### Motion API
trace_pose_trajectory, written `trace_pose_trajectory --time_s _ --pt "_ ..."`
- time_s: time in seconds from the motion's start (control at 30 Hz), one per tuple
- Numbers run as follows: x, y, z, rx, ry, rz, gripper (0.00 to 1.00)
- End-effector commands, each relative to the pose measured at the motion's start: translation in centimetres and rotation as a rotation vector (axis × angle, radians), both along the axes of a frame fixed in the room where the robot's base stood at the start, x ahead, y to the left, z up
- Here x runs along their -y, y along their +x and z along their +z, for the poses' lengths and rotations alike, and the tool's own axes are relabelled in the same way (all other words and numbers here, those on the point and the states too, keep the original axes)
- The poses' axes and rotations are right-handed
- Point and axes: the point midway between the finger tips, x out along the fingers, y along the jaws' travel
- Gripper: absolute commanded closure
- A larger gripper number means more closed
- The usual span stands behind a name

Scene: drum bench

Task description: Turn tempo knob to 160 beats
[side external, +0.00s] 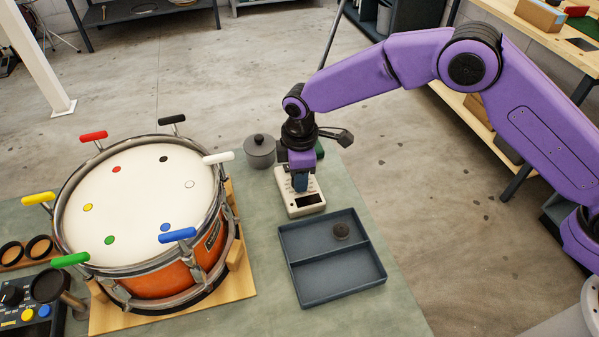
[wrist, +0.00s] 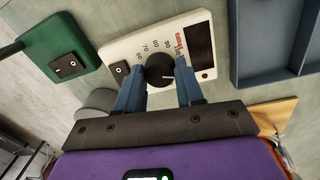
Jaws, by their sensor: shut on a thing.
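The tempo box (side external: 306,206) is a cream box with a dark display, standing on the bench behind the tray in the side external view. In the wrist view the box (wrist: 127,48) shows a black tempo knob (wrist: 159,70) ringed by printed numbers, partly covered by my fingers. A small light pointer mark shows on the knob; the number it points at is not clear. My gripper (wrist: 161,72) has its two blue fingers on either side of the knob, shut on it. In the side external view my gripper (side external: 300,184) points down onto the box and hides the knob.
A blue-grey divided tray (side external: 332,297) holds a dark round piece (side external: 341,231). An orange drum (side external: 160,281) with coloured handles stands left. A grey lidded pot (side external: 259,152) is behind. A green switch box (wrist: 58,47) sits beside the tempo box.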

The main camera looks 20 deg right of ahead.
Motion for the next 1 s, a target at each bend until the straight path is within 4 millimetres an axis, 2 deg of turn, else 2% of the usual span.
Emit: trace_pose_trajectory --time_s 1.0 --pt "-0.13 0.11 0.07 0.001 0.000 -0.966 0.94"
